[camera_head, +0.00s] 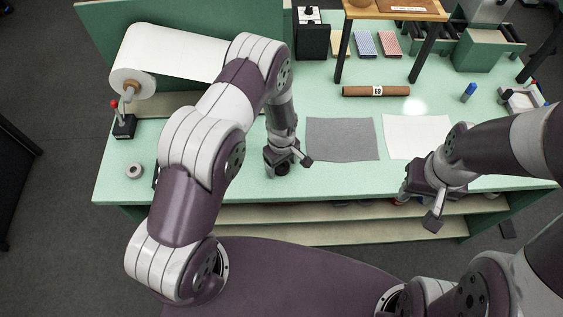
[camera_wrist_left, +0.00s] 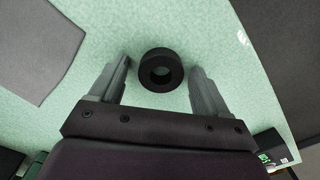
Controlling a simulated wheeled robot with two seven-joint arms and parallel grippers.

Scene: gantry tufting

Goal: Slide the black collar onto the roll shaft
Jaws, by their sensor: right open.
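The black collar (camera_wrist_left: 147,78) is a thick ring lying on the green table, its hole facing up in the left wrist view. It also shows under my left gripper in the head view (camera_head: 282,170), partly hidden. My left gripper (camera_head: 284,164) is open above the table, with a fingertip to each side of the collar and a gap at both sides in the left wrist view (camera_wrist_left: 161,68). The roll shaft (camera_head: 128,94) sticks out of the near end of the white roll (camera_head: 175,50) at the back left. My right gripper (camera_head: 424,202) is open and empty at the table's front edge.
A black box with a red-knobbed lever (camera_head: 124,128) stands below the shaft end. A pale ring (camera_head: 135,171) lies at the front left. A grey sheet (camera_head: 342,139) and a white sheet (camera_head: 415,133) lie to the right. A brown tube (camera_head: 360,91) lies behind them.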

